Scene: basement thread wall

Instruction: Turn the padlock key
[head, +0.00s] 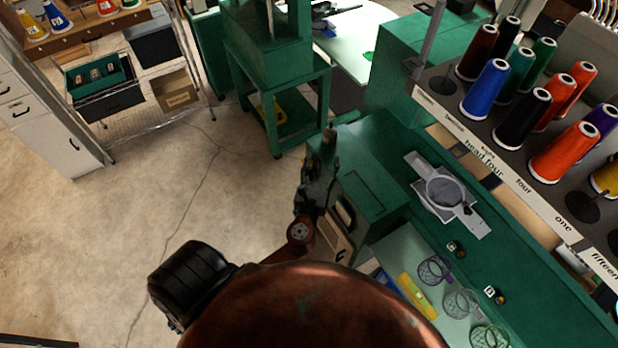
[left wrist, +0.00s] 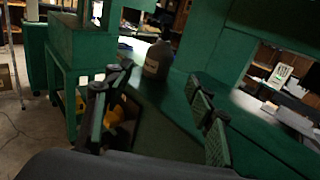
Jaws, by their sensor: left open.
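I cannot make out a padlock or a key for certain in either view. A dark brown rounded thing with a narrow top (left wrist: 158,60) stands on the green surface just beyond the fingertips. My right gripper is out of view.
A grey rack (head: 470,125) of thread cones overhangs the bench at right. A grey clamp-like frame (head: 445,190) lies on the bench. Wire baskets (head: 436,270) and a yellow tool (head: 415,292) lie nearer. The floor (head: 190,190) at left is clear.

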